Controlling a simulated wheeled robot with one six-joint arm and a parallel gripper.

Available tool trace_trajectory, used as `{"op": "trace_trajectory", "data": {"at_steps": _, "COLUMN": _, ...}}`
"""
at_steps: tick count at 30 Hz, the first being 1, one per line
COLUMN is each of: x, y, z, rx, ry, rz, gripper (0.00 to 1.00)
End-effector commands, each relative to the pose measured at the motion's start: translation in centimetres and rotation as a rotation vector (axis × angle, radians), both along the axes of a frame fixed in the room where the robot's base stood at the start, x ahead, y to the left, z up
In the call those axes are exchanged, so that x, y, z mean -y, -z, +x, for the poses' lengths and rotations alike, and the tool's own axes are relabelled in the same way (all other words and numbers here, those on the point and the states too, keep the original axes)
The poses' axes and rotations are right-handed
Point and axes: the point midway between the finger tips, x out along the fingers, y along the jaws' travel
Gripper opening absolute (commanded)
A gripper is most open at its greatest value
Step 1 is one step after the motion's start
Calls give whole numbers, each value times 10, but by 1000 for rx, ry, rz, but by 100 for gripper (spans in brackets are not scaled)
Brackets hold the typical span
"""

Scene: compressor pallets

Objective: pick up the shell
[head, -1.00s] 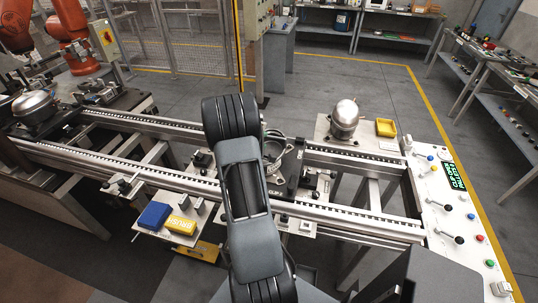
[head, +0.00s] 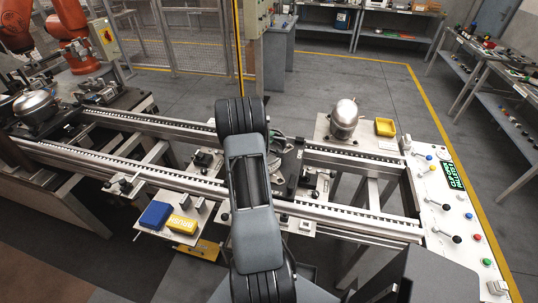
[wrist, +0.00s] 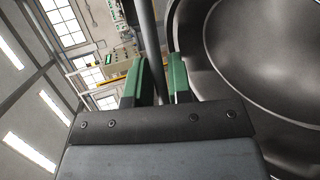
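A rounded silver shell (head: 345,117) stands on a light plate at the back right of the conveyor frame. A similar silver one (head: 36,107) sits at the far left. My arm fills the middle of the head view and hides my gripper there. In the wrist view my gripper (wrist: 158,75) shows two green fingers that stand apart. A grey tube runs in the gap between them; I cannot tell whether they touch it. A large dark round metal body (wrist: 265,60) is close beside the right finger; I cannot tell which item it is.
A yellow tray (head: 385,127) is beside the right shell. A blue box (head: 155,215) and yellow box (head: 182,224) lie on the front left plate. Conveyor rails (head: 350,217) cross the scene. A control panel (head: 450,205) stands at the right. Open floor lies behind.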

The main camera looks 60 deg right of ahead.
Motion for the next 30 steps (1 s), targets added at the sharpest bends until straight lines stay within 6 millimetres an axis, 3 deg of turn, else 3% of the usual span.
{"op": "trace_trajectory", "data": {"at_steps": 6, "x": 0, "y": 0, "z": 0, "rx": 0, "ry": 0, "rz": 0, "gripper": 0}}
{"op": "trace_trajectory", "data": {"at_steps": 30, "x": 0, "y": 0, "z": 0, "rx": 1, "ry": 0, "rz": 0, "gripper": 0}}
